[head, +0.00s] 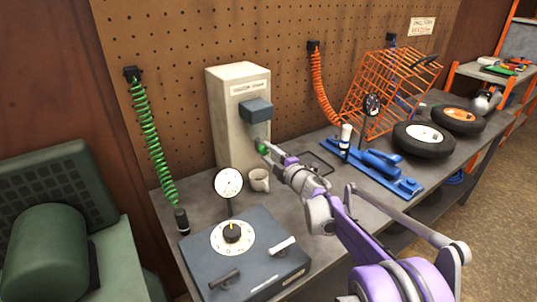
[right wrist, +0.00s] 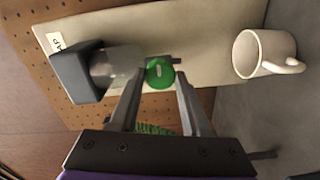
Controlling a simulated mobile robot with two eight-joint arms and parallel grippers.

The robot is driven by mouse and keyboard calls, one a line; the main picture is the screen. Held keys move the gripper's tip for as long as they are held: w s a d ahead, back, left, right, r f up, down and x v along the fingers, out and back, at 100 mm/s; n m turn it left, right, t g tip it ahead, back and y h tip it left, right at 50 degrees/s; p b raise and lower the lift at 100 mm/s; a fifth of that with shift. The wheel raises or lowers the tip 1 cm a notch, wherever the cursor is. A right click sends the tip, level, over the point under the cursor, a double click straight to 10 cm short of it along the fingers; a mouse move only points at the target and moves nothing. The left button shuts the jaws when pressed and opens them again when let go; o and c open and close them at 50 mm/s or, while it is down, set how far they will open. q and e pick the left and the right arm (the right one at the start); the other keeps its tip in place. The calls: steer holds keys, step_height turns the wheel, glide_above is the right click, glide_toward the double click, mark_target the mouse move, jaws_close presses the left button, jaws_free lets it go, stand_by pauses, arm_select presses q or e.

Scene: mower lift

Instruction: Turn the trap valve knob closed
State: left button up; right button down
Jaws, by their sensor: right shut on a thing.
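The trap valve knob (right wrist: 160,72) is a round green knob with a short white mark. It is below the clear bowl (right wrist: 118,68) of the trap on the beige housing (head: 229,112). In the head view the knob (head: 261,147) is small and partly covered by my gripper. My right gripper (head: 268,150) reaches it from the lower right. In the right wrist view, its fingers (right wrist: 158,84) stand on either side of the knob, shut on it. The exact finger contact is hard to see. My left gripper is not in view.
A white mug (head: 259,180) stands just below the trap, close to my right gripper. A gauge (head: 228,183) and a grey box with a dial (head: 232,233) are at the front left. A blue jack (head: 380,168), wheels (head: 424,139) and an orange rack (head: 384,82) fill the right side.

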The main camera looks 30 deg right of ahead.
stand_by(0.4)
steer(key=shift+c, duration=1.9)
jaws_free()
steer(key=shift+s, duration=0.15)
steer(key=s+d, duration=0.1)
steer(key=s, duration=0.9)
steer(key=shift+s+d, duration=0.25)
